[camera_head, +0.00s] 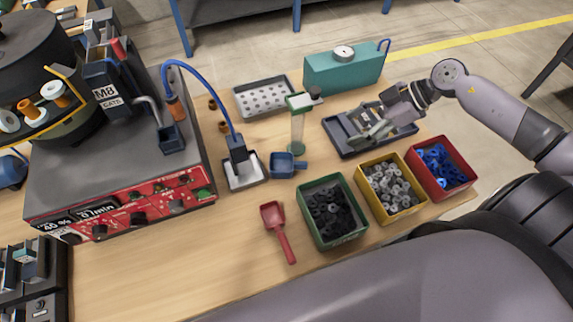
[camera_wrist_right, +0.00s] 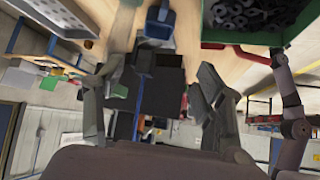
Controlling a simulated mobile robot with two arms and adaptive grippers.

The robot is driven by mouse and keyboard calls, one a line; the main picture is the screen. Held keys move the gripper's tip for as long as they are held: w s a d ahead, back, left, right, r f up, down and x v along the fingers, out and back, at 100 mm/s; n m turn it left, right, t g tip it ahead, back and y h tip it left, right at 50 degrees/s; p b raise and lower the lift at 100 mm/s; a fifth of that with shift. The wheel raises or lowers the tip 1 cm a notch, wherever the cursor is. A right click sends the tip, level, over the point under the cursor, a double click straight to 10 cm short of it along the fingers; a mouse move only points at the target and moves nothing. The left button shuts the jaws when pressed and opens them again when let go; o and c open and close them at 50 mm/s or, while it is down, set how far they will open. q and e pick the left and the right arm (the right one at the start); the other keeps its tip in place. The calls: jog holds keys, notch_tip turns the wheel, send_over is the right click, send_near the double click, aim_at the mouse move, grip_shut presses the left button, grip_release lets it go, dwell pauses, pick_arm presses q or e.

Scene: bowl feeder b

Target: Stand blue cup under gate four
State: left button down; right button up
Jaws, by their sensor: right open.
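A small blue cup (camera_head: 283,165) with a handle pointing right stands on the table, just right of a pale tray under a dark outlet box (camera_head: 238,149) fed by a blue hose. It also shows at the top of the right wrist view (camera_wrist_right: 158,22). A gate box marked M8 (camera_head: 104,90) sits on the feeder at the left. No label with a four is readable. My right gripper (camera_head: 376,128) is open and empty above a dark blue tray (camera_head: 343,146), right of the cup and apart from it. My left gripper is out of view.
Green (camera_head: 337,236), yellow (camera_head: 404,210) and red (camera_head: 466,180) bins of parts stand at the front right. A red scoop (camera_head: 274,222) lies left of them. A clear column with a green top (camera_head: 298,127) stands behind the cup. A teal gauge box (camera_head: 340,74) is at the back.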

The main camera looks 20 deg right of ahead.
notch_tip(320, 180, down, 5)
jog(key=b, duration=0.4)
send_near(302, 163)
jog(key=p+x, duration=0.1)
jog(key=x, duration=0.2)
jog(key=shift+w+a+f, duration=0.1)
jog(key=shift+w+f, duration=0.1)
jog(key=shift+f, duration=0.1)
jog(key=shift+w+a+f, duration=0.15)
jog(key=shift+a+f, duration=0.25)
jog(key=shift+f, duration=0.05)
jog(key=x, duration=0.4)
jog(key=shift+a+r+p, duration=0.1)
jog(key=shift+a+p, duration=0.1)
jog(key=shift+p, duration=0.2)
jog(key=shift+w+a+f, duration=0.15)
jog(key=shift+a+f, duration=0.15)
jog(key=shift+f, duration=0.15)
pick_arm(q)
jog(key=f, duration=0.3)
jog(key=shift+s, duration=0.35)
pick_arm(e)
jog(key=shift+c, duration=0.5)
